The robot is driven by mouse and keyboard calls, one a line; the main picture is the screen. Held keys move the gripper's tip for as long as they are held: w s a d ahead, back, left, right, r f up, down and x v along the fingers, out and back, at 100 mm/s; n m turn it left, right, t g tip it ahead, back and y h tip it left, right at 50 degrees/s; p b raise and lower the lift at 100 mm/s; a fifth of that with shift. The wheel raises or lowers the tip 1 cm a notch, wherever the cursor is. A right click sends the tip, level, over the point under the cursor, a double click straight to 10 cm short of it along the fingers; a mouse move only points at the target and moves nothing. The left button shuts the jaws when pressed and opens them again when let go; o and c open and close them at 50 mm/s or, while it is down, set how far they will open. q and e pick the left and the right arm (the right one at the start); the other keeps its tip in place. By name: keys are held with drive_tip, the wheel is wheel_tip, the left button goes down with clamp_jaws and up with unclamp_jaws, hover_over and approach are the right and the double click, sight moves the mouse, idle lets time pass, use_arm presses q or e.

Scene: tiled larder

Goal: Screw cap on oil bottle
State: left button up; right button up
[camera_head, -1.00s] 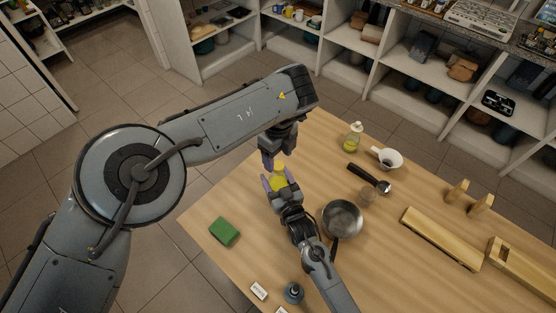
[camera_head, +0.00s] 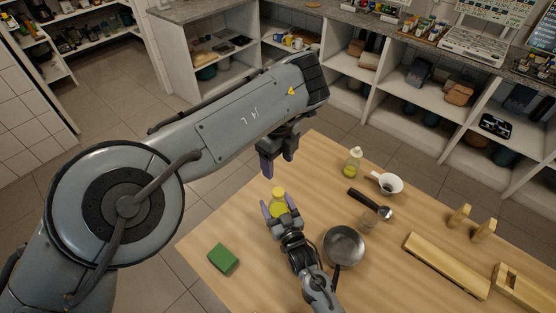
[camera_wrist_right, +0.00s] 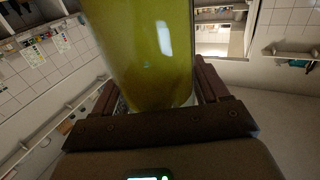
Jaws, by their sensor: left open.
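The oil bottle (camera_head: 279,207), with yellow-green oil, is between the fingers of my right gripper (camera_head: 281,213) above the table's left part. In the right wrist view the bottle (camera_wrist_right: 152,50) fills the upper middle, with a finger against each side. Its top looks yellow in the head view; whether that is a seated cap is too small to tell. My left gripper (camera_head: 280,164) is open above the bottle, pointing down, with a clear gap between its fingertips and the bottle top. I see nothing between its fingers.
A second yellow bottle (camera_head: 353,162), a white funnel (camera_head: 390,184), a black-handled tool (camera_head: 370,203), a small glass (camera_head: 368,223) and a metal pan (camera_head: 344,245) stand right of the bottle. A green sponge (camera_head: 223,259) lies front left. Wooden pieces (camera_head: 446,266) lie at right.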

drive_tip(key=o, duration=0.4)
drive_tip(key=p+v, duration=0.1)
drive_tip(key=v, duration=0.9)
drive_tip(key=shift+s+d, duration=0.15)
drive_tip(key=shift+s, duration=0.25)
